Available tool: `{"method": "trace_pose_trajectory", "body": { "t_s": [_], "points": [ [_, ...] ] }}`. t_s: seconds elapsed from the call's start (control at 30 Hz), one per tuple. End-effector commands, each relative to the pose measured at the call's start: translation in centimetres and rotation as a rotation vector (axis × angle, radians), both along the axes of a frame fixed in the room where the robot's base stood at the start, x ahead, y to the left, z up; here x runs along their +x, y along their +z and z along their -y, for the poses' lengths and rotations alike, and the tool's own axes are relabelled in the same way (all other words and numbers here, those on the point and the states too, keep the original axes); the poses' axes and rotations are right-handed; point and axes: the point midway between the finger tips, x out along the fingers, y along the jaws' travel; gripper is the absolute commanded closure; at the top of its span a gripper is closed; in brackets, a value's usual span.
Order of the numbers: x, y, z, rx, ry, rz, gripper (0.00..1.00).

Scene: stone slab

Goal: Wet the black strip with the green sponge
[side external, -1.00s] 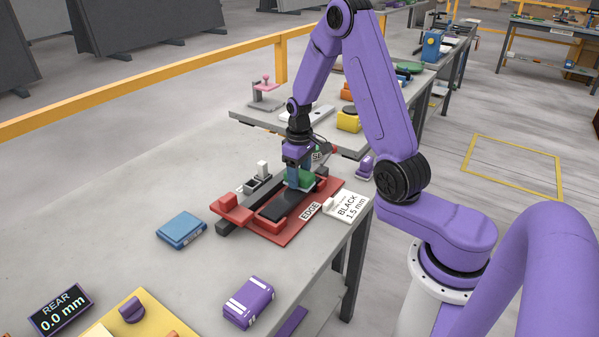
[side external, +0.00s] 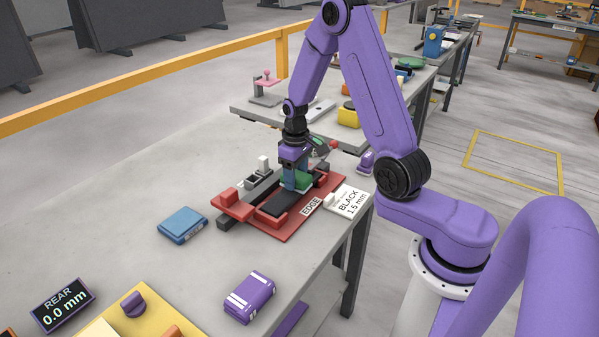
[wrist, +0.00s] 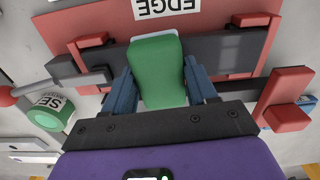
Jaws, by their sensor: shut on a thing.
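My gripper (side external: 295,183) is shut on the green sponge (side external: 304,182), which sits between its blue fingers over the red fixture (side external: 287,232). The wrist view shows the sponge (wrist: 158,75) held between both fingertips (wrist: 158,88), with a pale edge at its far end. The black strip (side external: 278,202) lies along the fixture, its left part bare and its right part behind the gripper. The dark strip (wrist: 228,52) also shows on both sides of the sponge in the wrist view. Whether the sponge touches the strip is hidden.
A white "BLACK 1.5 mm" card (side external: 347,200) lies right of the fixture. A blue box (side external: 181,225) and a purple box (side external: 250,297) lie nearby. A green-topped bottle (wrist: 48,113) is left of the gripper in the wrist view.

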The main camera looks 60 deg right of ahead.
Motion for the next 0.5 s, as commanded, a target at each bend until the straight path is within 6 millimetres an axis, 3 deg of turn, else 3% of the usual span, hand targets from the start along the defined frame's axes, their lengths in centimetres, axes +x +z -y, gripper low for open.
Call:
{"method": "trace_pose_trajectory", "body": {
  "t_s": [0.5],
  "points": [
    [0.0, 0.0, -2.7, 0.000, 0.003, 0.000, 0.67]
  ]
}}
